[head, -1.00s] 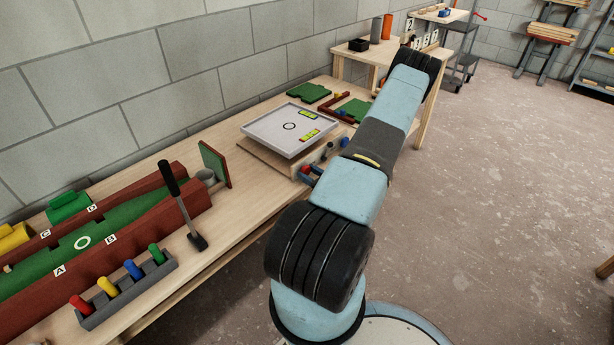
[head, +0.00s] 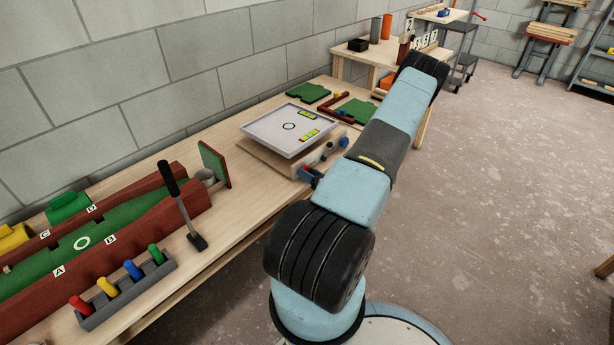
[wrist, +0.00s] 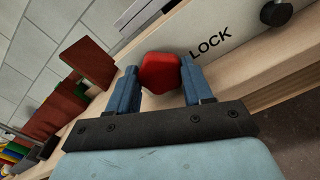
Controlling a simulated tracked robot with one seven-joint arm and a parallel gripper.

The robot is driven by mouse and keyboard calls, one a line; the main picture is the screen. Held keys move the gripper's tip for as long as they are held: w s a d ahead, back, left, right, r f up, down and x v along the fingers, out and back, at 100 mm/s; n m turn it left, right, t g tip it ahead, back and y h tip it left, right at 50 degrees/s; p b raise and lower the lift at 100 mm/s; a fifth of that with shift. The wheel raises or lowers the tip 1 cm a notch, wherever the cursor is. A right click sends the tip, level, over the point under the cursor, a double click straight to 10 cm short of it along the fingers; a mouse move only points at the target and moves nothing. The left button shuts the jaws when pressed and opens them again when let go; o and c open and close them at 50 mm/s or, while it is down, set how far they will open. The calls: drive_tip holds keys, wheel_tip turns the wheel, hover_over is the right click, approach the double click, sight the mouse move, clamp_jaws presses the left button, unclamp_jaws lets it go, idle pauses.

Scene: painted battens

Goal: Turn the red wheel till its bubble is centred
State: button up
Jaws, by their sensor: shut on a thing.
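The red wheel (wrist: 160,73) is between the two blue fingers of my gripper (wrist: 158,88) in the wrist view, and the fingers are shut on it. It sits on the front of a pale wooden base beside the word LOCK. In the head view the white tilting tray (head: 262,128) rests on this base, with a black ring marked on it. The bubbles are too small to read. My arm partly hides the base's front.
A dark knob (wrist: 276,12) is on the base right of LOCK. A blue knob (head: 343,142) shows near my arm. Left on the bench are a red-and-green trough (head: 130,215), a black-handled lever (head: 183,205) and a peg rack (head: 125,290).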

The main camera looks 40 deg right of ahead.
drive_tip(key=shift+f, duration=0.15)
drive_tip(key=o, duration=1)
drive_tip(key=shift+o, duration=0.2)
drive_tip(key=s+d, duration=0.1)
drive_tip(key=s, duration=1.2)
drive_tip(key=shift+s, duration=0.4)
